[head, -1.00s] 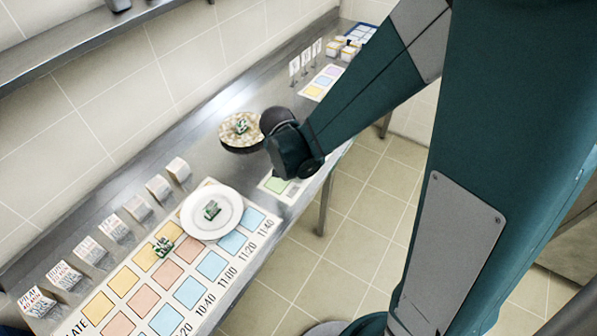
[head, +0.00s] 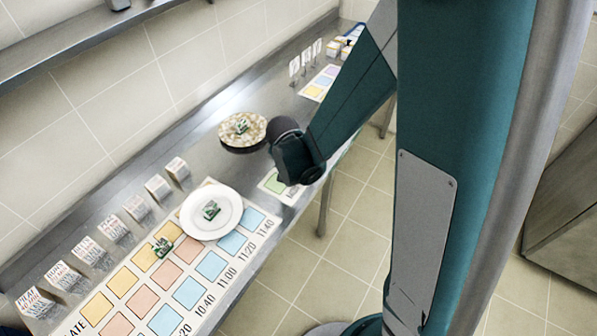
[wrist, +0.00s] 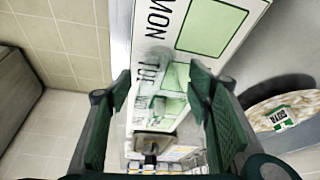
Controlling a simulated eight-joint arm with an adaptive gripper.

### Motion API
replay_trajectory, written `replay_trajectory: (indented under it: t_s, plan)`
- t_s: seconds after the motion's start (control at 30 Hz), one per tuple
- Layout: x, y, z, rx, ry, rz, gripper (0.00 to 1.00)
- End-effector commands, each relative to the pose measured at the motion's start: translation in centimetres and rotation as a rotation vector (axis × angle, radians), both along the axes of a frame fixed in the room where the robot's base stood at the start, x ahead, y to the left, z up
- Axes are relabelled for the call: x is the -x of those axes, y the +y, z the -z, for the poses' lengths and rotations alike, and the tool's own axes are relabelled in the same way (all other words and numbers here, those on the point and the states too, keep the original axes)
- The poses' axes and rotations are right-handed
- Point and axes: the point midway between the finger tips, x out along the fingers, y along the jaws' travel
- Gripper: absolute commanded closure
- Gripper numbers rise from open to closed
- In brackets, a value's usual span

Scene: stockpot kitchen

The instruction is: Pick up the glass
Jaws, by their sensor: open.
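In the wrist view my gripper (wrist: 160,84) is open, with one green-padded finger on each side. A pale, see-through shape that looks like the glass (wrist: 154,72) shows between the fingers, over the sheet marked MON and TUE. Its outline is faint, and a small green-marked piece shows at it. I see a gap on both sides, so the fingers do not appear closed on it. In the head view my arm hides the glass and the fingers.
The weekday sheet (head: 274,186) lies on the narrow steel counter. A round dish (head: 243,128) stands behind my arm, and also shows at right in the wrist view (wrist: 284,118). A white plate (head: 226,207) lies on the coloured time chart (head: 172,273). Several cards (head: 136,208) stand along the wall.

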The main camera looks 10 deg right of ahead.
Motion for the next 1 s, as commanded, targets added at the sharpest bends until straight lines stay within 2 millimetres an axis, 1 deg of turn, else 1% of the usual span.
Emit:
replay_trajectory:
  t_s: [0.3, 0.5, 0.57, 1.0]
  plan:
    - [0.0, 0.01, -0.01, 0.0, 0.0, 0.0, 0.49]
    - [0.0, 0.01, -0.02, 0.0, 0.0, 0.0, 0.76]
    - [0.0, 0.01, -0.02, 0.0, 0.0, 0.0, 0.82]
    - [0.0, 0.01, -0.15, 0.0, 0.0, 0.0, 0.82]
